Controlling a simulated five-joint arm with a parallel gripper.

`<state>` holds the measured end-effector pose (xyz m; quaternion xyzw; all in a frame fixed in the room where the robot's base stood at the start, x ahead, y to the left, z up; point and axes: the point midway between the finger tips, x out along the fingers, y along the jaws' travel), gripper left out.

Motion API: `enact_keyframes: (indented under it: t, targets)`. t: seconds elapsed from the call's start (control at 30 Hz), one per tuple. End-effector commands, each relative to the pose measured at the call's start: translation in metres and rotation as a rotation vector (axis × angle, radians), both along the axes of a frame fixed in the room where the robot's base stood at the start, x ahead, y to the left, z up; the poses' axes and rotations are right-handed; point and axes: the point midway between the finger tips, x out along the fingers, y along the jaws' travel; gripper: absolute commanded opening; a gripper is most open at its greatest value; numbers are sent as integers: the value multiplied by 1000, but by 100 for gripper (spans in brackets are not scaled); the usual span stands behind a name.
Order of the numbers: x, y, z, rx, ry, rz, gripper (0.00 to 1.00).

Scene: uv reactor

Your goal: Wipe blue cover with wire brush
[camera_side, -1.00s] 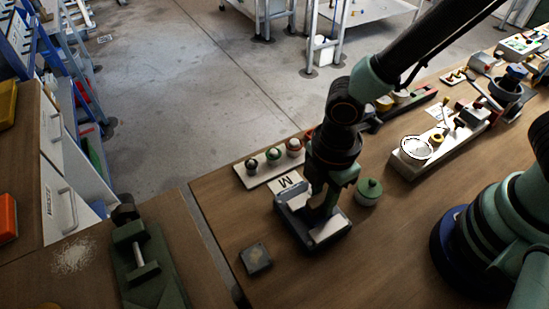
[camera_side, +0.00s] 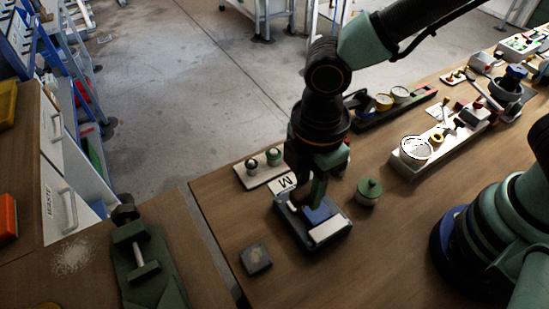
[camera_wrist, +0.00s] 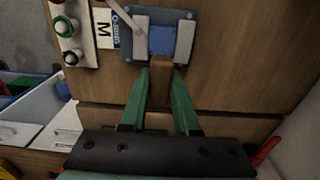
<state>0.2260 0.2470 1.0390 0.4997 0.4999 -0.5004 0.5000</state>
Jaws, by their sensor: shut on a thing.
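The blue cover (camera_side: 318,213) is a flat blue square set in a grey tray-like fixture (camera_side: 338,240) between pale blocks. In the wrist view the blue cover (camera_wrist: 162,41) lies just beyond my fingertips. My gripper (camera_side: 308,198) points down over the fixture's back part. Its green fingers (camera_wrist: 159,72) are closed around a small brown piece (camera_wrist: 157,62), which looks like part of the wire brush. Most of the brush, including its bristles, is hidden. I cannot tell whether it touches the cover.
A green-lidded jar (camera_side: 369,192) stands right of the fixture. A strip with round buttons (camera_side: 263,164) and a card marked M (camera_side: 286,183) are behind it. A dark square block (camera_side: 256,259) lies front left. A white-based fixture (camera_side: 425,160) stands farther right. Bare wood lies in front.

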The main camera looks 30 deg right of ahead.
Motion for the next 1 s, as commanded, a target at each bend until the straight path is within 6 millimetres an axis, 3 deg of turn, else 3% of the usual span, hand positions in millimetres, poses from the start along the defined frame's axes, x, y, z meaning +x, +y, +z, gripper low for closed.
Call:
enact_keyframes:
  t: [0.23,0.67,0.87,1.0]
  targets:
    - [1,1,20,3,-2,0,0]
    - [3,-2,22,1,-1,-17,0]
    - [30,-30,30,3,-3,-232,0]
    - [60,-71,39,3,-3,-515,0]
